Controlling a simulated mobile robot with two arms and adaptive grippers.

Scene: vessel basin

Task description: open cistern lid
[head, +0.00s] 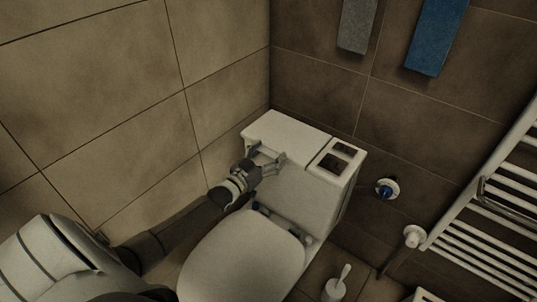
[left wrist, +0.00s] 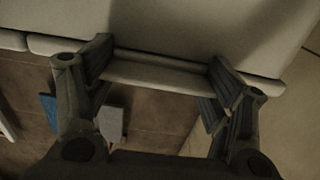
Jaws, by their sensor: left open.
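The white cistern lid (head: 290,130) lies flat and closed on the cistern (head: 318,197) behind the toilet. A dark flush panel (head: 338,157) is at the lid's right end. My left gripper (head: 268,155) is at the lid's front edge, fingers spread. In the left wrist view, the open fingers of my left gripper (left wrist: 160,58) stand on either side of a pale bar-like part of the lid edge (left wrist: 157,74). I cannot tell whether either finger touches it. My right gripper is not in view.
The closed toilet seat (head: 243,262) is in front of the cistern. Tiled walls stand close at the left and behind. Grey (head: 356,25) and blue (head: 436,38) towels hang above. A valve (head: 386,189), a towel radiator (head: 480,215) and a toilet brush (head: 336,287) are at the right.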

